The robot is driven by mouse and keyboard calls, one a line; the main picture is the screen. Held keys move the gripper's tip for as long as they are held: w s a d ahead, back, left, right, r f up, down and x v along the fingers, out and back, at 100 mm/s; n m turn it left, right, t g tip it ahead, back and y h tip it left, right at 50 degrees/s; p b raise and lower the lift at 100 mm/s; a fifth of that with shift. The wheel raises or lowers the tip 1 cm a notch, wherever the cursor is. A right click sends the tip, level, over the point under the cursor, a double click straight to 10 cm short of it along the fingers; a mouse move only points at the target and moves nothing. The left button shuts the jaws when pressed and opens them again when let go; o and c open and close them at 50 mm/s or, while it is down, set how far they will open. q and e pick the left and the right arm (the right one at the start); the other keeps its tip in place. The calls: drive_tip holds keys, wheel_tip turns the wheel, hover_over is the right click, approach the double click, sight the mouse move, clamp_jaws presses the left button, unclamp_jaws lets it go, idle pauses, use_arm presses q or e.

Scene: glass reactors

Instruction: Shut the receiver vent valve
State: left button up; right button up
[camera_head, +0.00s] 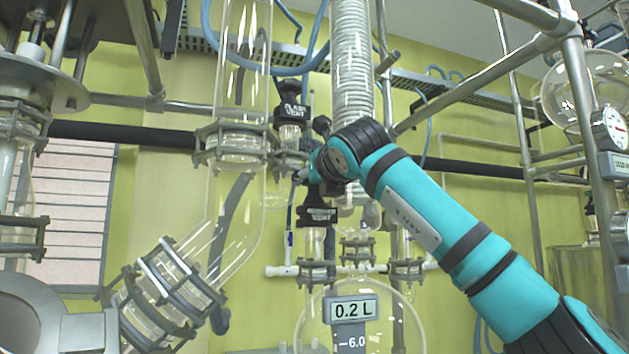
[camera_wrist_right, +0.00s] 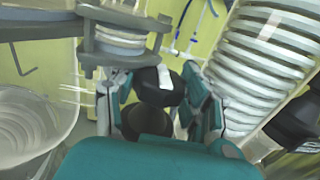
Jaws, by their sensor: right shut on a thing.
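My right arm enters from the right in the head view. Its gripper (camera_head: 312,168) is just above a black valve with a small label plate (camera_head: 318,214), whose lettering I cannot read. This valve stands on a glass neck over the round receiver flask (camera_head: 405,325). In the right wrist view, the teal fingers of the right gripper (camera_wrist_right: 158,100) are on both sides of a black valve knob (camera_wrist_right: 158,82) and shut on it. A white mark shows on the knob. The arm and fingers partly hide the valve, and its setting cannot be told. My left gripper is not in view.
A black valve labelled flask vent (camera_head: 290,113) is close above the gripper. A coiled glass condenser (camera_head: 353,65) rises behind the arm. A wide glass tube (camera_head: 235,200) with clamped flanges is left. A 0.2 L display (camera_head: 352,310) is below. Metal frame bars surround the glassware.

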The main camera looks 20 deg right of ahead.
drive_tip(key=shift+f+m+h, duration=0.1)
drive_tip(key=shift+m+h, duration=0.2)
drive_tip(key=shift+h, duration=0.1)
drive_tip(key=shift+m+h, duration=0.6)
drive_tip(key=shift+h, duration=0.5)
drive_tip(key=m+h, duration=0.1)
drive_tip(key=m+g+h, duration=0.1)
drive_tip(key=h, duration=0.1)
drive_tip(key=shift+r+p, duration=0.35)
drive_tip(key=shift+p, duration=0.05)
drive_tip(key=m+g+h+p, duration=0.3)
drive_tip(key=h, duration=0.2)
drive_tip(key=shift+m, duration=0.4)
drive_tip(key=shift+f+m+g+h+p, duration=0.1)
drive_tip(key=shift+m+g+h+p, duration=0.3)
drive_tip(key=shift+p, duration=0.4)
drive_tip(key=shift+f, duration=0.15)
drive_tip(key=o, duration=0.7)
drive_tip(key=shift+c, duration=0.2)
drive_tip(key=o, duration=0.3)
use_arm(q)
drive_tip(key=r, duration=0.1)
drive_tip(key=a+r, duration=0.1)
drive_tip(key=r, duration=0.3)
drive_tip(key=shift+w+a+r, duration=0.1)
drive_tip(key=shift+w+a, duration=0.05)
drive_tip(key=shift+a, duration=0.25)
